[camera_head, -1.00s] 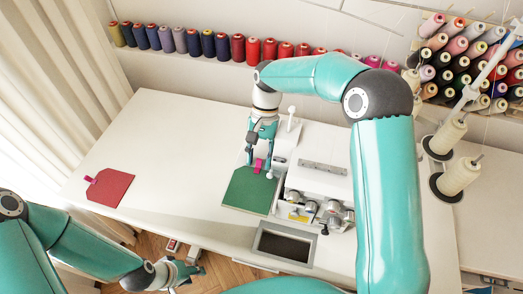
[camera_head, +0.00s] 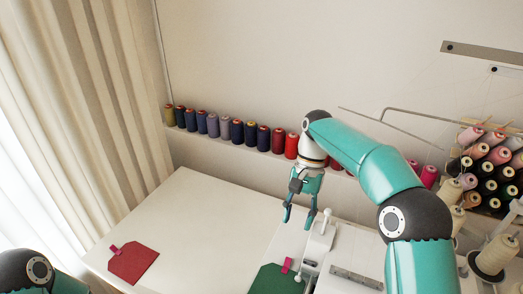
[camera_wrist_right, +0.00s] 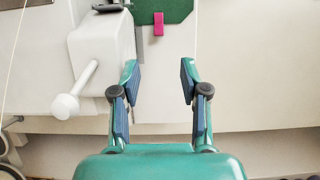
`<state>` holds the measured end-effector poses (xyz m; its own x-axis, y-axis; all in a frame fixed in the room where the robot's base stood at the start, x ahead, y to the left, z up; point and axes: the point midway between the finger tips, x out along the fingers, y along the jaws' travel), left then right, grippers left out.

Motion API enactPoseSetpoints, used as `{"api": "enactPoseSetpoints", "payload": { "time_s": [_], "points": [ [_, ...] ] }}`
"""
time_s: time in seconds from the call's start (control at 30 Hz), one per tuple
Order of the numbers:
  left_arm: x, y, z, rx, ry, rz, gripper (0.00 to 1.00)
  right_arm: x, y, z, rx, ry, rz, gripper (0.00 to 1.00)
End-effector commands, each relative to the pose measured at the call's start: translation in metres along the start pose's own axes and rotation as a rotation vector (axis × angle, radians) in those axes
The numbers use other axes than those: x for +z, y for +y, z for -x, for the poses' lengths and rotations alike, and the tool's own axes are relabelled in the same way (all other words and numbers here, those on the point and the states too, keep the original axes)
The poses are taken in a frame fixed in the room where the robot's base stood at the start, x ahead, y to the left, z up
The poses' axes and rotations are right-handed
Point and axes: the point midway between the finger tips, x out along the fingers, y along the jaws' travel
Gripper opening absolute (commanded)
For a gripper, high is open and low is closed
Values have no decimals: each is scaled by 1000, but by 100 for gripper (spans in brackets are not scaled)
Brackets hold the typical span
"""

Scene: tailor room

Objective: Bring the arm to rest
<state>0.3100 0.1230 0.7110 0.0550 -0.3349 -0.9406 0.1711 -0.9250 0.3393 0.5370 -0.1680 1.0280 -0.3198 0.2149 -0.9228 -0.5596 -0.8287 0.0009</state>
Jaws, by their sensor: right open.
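My right gripper (camera_head: 299,217) is open and empty, raised over the back part of the white table (camera_head: 192,220). Its two fingers stand apart in the right wrist view (camera_wrist_right: 160,88). The green piece with a pink tab (camera_head: 270,279) lies in front of it, beside the machine, apart from the fingers. It also shows at the top of the right wrist view (camera_wrist_right: 173,12). A red tag-shaped piece (camera_head: 134,264) with a pink tab lies at the table's left. Part of my left arm shows at the lower left corner; its gripper is out of the frame.
The white sewing machine (camera_head: 350,262) stands close to the right gripper, with a white knob-ended lever (camera_wrist_right: 75,95) beside it. A row of thread spools (camera_head: 237,132) lines the wall. More spools (camera_head: 490,165) stand at the right. The table's middle left is clear.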

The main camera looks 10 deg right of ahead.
Motion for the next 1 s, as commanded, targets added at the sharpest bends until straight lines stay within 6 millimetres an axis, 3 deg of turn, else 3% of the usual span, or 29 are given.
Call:
{"api": "enactPoseSetpoints", "payload": {
  "time_s": [0.47, 1.0],
  "points": [
    [0, 0, 0, 0, 0, 0, 40, 0, 0, -11, 1, -1, 0, 45],
    [0, 0, 0, 0, 0, 0, 40, 0, 1, -98, 3, -2, -1, 45]
  ]
}}
